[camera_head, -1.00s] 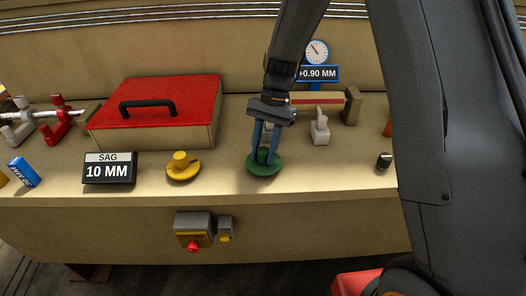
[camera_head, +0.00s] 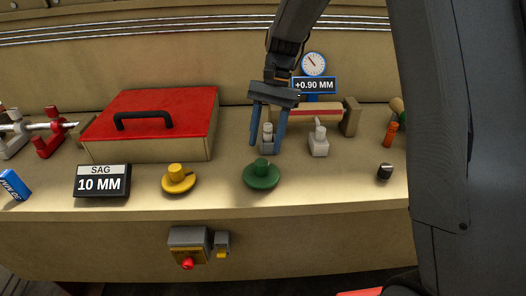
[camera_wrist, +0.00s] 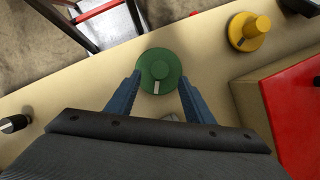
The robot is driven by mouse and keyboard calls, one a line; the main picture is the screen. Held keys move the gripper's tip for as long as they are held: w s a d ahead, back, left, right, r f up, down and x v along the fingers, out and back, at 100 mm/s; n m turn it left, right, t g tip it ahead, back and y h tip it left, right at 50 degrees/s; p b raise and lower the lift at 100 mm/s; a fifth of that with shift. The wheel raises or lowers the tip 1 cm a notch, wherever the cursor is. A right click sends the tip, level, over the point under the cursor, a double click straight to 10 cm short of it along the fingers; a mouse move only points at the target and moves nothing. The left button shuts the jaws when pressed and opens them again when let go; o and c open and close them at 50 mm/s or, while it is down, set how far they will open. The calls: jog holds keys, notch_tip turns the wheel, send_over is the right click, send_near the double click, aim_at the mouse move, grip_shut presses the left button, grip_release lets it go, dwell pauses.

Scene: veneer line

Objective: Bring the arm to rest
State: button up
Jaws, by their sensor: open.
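My gripper (camera_head: 267,140) is open, its two blue fingers spread apart and empty. In the head view it hangs above the bench, behind and above a green knob (camera_head: 261,176) on a round green base. In the wrist view the green knob (camera_wrist: 160,72) shows between and beyond the fingertips (camera_wrist: 160,92), with a pale mark on its rim. The fingers look clear of the knob. My arm comes down from the top of the head view.
A yellow knob (camera_head: 178,180), a SAG 10 MM sign (camera_head: 101,184) and a red-lidded box (camera_head: 165,107) stand to the left. Behind my gripper are grey clamps (camera_head: 318,141), a roller and a dial gauge (camera_head: 314,65). A small black knob (camera_head: 385,172) sits to the right.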

jog(key=shift+w+r, duration=0.1)
jog(key=shift+r, duration=0.05)
jog(key=s+d+f+n+t+h, duration=0.2)
jog(key=s+d+n+t, duration=0.3)
jog(key=s+d, duration=0.8)
jog(key=s+n, duration=0.1)
jog(key=s, duration=0.2)
jog(key=shift+s+f, duration=0.15)
jog(key=shift+f, duration=0.1)
dwell(0.4)
